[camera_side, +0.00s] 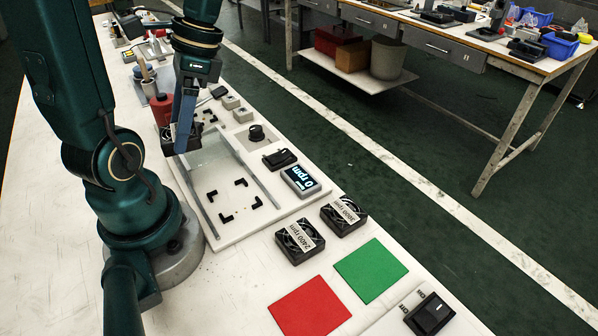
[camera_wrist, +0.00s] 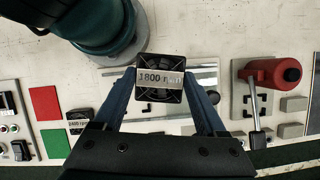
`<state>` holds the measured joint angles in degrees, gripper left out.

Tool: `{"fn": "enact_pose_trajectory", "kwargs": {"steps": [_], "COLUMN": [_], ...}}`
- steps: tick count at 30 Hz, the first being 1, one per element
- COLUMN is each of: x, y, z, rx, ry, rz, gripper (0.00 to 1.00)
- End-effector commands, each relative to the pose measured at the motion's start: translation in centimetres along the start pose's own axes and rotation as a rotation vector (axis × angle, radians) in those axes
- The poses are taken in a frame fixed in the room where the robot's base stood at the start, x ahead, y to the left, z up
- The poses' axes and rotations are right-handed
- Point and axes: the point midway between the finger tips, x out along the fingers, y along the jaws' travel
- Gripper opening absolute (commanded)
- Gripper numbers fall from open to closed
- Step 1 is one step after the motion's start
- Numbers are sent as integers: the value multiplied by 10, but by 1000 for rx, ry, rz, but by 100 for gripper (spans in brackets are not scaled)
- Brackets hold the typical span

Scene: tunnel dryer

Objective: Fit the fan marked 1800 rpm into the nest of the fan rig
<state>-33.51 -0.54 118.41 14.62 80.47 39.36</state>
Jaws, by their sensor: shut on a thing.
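My gripper (camera_wrist: 160,88) is shut on the black fan marked 1800 rpm (camera_wrist: 160,77), with a blue finger on each side and its label facing the wrist camera. In the side view my gripper holds this fan (camera_side: 178,140) above the left far end of the fan rig (camera_side: 230,236), a white board with a clear channel. Four-cornered black brackets (camera_side: 240,183) mark a square on the board near its front end, empty. A display reading 0 rpm (camera_side: 300,181), a black switch (camera_side: 280,158) and a knob (camera_side: 257,135) sit along the board's right side.
Fans marked 2400 rpm (camera_side: 299,242) and another with a label hard to read (camera_side: 344,215) stand in front of the rig. Red (camera_side: 310,306) and green (camera_side: 370,270) squares lie nearby. A red tool (camera_wrist: 270,73) and more brackets (camera_side: 209,115) are beyond the rig.

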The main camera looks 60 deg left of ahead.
Motion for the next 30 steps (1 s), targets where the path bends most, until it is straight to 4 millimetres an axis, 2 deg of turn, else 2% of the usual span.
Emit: {"fn": "enact_pose_trajectory", "kwargs": {"steps": [6, 12, 17, 30], "x": [5, 7, 14, 35], "y": [-17, -18, -3, 46], "z": [24, 26, 7, -66], "rx": [-124, -173, -166, -170], "ry": [3, 8, 5, 4], "rz": [25, 40, 42, 40], "gripper": [18, 18, 18, 18]}}
